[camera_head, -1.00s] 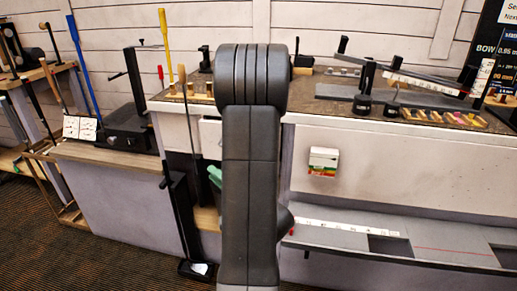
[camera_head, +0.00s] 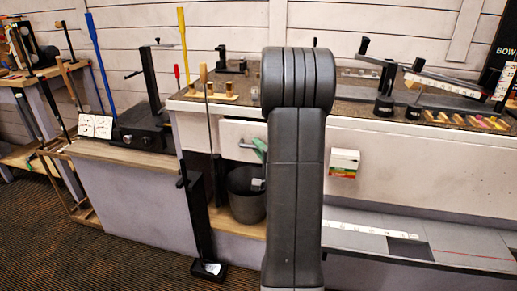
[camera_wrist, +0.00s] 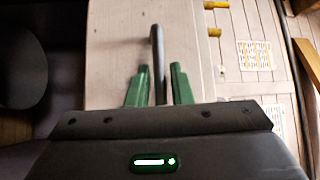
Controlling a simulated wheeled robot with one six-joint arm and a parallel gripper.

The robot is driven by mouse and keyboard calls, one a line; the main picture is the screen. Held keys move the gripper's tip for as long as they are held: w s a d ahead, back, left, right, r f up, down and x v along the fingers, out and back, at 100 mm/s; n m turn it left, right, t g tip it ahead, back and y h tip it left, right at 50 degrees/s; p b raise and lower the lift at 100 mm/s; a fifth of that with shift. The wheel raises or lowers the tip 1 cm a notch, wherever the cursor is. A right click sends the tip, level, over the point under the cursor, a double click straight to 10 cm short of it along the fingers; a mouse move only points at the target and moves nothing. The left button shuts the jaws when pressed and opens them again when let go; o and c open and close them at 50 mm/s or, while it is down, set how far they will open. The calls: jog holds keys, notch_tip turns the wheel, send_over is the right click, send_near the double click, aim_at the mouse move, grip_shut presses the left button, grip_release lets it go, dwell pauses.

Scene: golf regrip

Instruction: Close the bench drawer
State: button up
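The bench drawer (camera_head: 234,138) has a pale front under the left end of the bench top, partly hidden by my arm in the head view. It looks slightly forward of the bench face; how far out is unclear. My gripper (camera_wrist: 159,70) has green fingers, which also show at the drawer front in the head view (camera_head: 259,147). In the wrist view a grey bar-like handle (camera_wrist: 157,45) stands between the fingers, against the pale panel. Small gaps show between fingers and handle, so the gripper looks open around it.
A dark bin (camera_head: 246,200) stands on a wooden shelf below the drawer. A black upright stand (camera_head: 197,215) is left of it. The bench top (camera_head: 350,112) holds clamps and tools. A white-and-coloured box (camera_head: 344,163) is on the bench front. Carpet (camera_head: 110,260) is clear at lower left.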

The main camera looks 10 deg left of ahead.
jog(key=shift+w+a, duration=0.15)
grip_shut()
jog(key=w, duration=0.4)
jog(key=shift+w, duration=0.1)
jog(key=shift+r, duration=0.15)
grip_release()
